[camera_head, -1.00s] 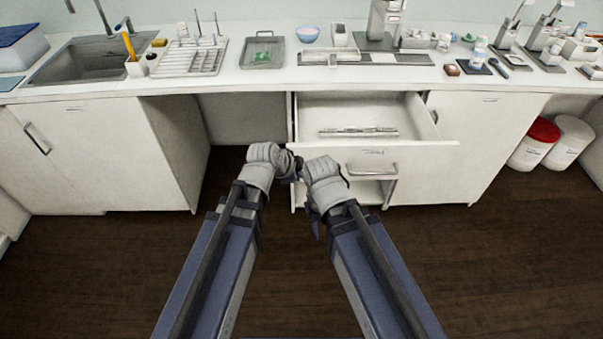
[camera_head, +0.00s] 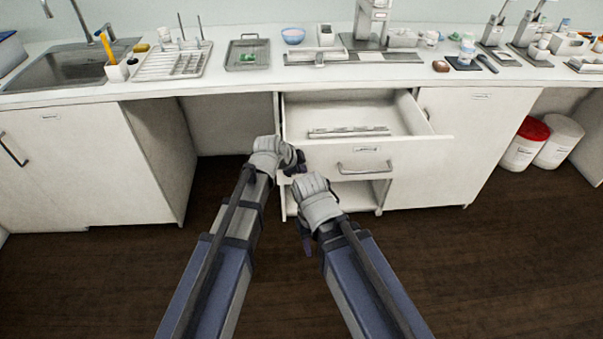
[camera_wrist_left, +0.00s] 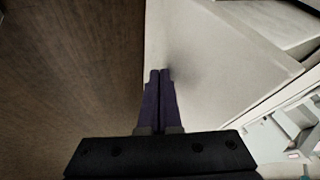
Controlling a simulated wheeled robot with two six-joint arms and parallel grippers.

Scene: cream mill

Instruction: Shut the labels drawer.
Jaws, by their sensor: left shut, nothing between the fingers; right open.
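The open drawer (camera_head: 320,156) juts out of the white cabinet below the counter. It has a bar handle (camera_head: 365,168) and a small label on its front, too small to read. A flat grey item (camera_head: 348,132) lies inside. My left gripper (camera_head: 299,166) is shut and empty at the left end of the drawer front. In the left wrist view its fingertips (camera_wrist_left: 160,72) point at a white panel (camera_wrist_left: 205,60); I cannot tell if they touch it. My right gripper (camera_head: 306,246) is open, lower and in front of the cabinet, its fingers partly hidden by its own wrist.
An open shelf space (camera_head: 350,195) lies under the drawer. An empty knee space (camera_head: 232,125) is to its left. The counter (camera_head: 225,85) above holds trays and lab items. Red-lidded and white tubs (camera_head: 525,145) stand at the right. The dark floor (camera_head: 480,270) is clear.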

